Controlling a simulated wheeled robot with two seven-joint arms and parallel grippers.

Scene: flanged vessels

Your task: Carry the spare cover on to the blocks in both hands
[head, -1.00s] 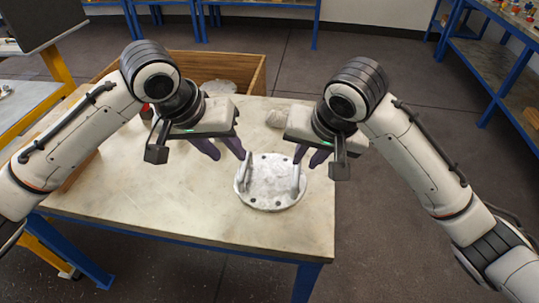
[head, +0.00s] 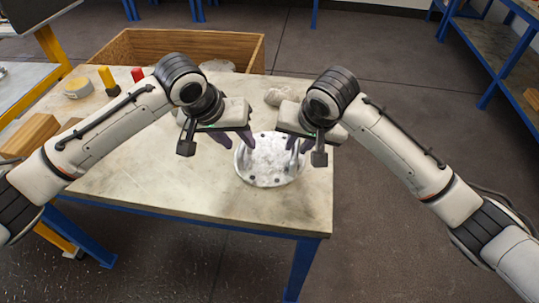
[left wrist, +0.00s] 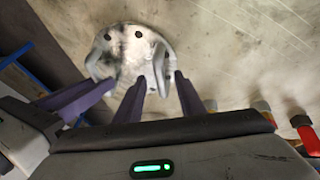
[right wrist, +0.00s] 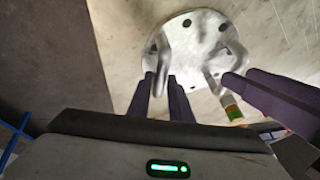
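The spare cover (head: 268,166) is a pale round metal plate with bolt holes and two upright handles, lying flat on the bench. My left gripper (head: 243,143) is low over its left side; in the left wrist view its open fingers stand either side of one handle (left wrist: 160,68). My right gripper (head: 303,145) is over the right side; in the right wrist view its fingers stand either side of the other handle (right wrist: 163,50), with a narrow gap. Wooden blocks (head: 30,135) lie at the bench's left end, partly behind my left arm.
The bench (head: 150,195) is clear between the blocks and the cover. A pale lump (head: 277,96) lies behind the cover. A wooden crate (head: 130,45) stands beyond the bench. A yellow-topped round item (head: 77,88), a yellow piece (head: 108,78) and a red piece (head: 138,74) are at the back left.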

